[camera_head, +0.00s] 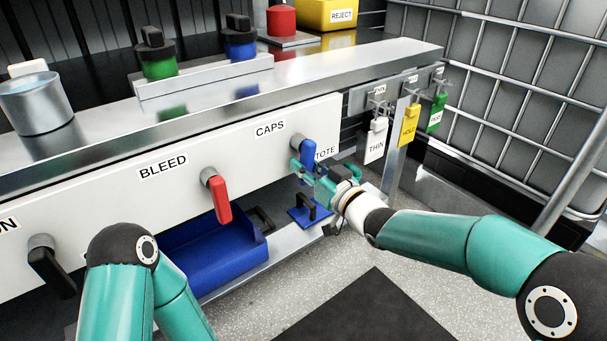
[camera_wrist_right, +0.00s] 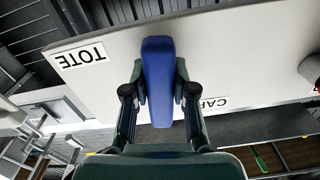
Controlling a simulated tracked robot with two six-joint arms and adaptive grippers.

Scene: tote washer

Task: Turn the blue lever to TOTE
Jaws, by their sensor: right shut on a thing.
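The blue lever (camera_head: 309,152) is on the white front panel, between the CAPS label (camera_head: 270,129) and the TOTE label (camera_head: 326,153). In the head view it hangs down from its pivot, tilted slightly. My right gripper (camera_head: 304,170) is at its lower part. In the right wrist view the blue lever (camera_wrist_right: 157,75) stands between the two fingers of the right gripper (camera_wrist_right: 158,95), which are shut on it. The TOTE label (camera_wrist_right: 82,55) shows upside down there. The fingers hide part of the lever in the head view. My left gripper is not in view.
A red lever (camera_head: 218,198) by the BLEED label and a black lever (camera_head: 50,268) are on the same panel. Below are a blue bin (camera_head: 205,262) and a blue handled piece (camera_head: 306,212). White, yellow and green tags (camera_head: 409,126) hang at right. Open floor lies in front.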

